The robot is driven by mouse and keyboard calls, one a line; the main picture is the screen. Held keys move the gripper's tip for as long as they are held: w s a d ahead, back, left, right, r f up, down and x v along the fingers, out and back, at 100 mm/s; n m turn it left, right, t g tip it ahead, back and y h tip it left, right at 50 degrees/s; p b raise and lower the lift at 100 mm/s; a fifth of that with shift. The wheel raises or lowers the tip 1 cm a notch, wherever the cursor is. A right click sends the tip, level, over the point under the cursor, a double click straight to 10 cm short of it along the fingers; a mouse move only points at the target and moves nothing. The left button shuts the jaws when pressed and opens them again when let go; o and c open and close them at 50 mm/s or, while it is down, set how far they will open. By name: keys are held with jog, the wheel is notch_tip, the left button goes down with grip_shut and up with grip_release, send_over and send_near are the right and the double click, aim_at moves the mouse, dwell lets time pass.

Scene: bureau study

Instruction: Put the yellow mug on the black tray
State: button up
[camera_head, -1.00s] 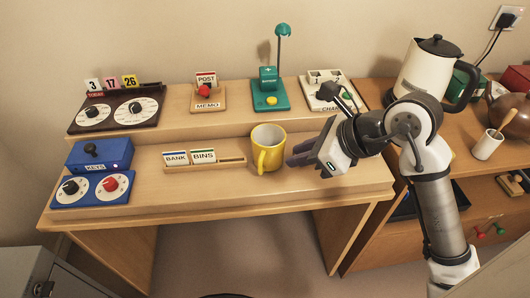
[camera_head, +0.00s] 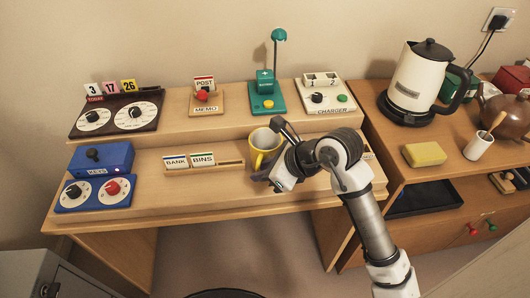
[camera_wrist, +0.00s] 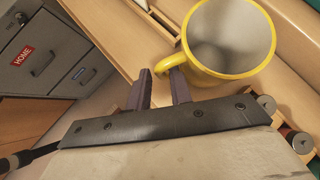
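In the head view my gripper (camera_head: 264,180) is low in front of the mug, partly hidden by my wrist. The black tray (camera_head: 428,199) lies on the open shelf of the right cabinet, below its top.
A bank-and-bins card holder (camera_head: 204,165) stands left of the mug. A charger (camera_head: 326,98) and a green lamp (camera_head: 268,92) stand behind it. The cabinet top carries a kettle (camera_head: 420,80), a yellow block (camera_head: 424,154) and a white cup (camera_head: 478,146). The cabinet top overhangs the tray.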

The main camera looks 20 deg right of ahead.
grip_shut()
jog(key=shift+r, duration=0.15)
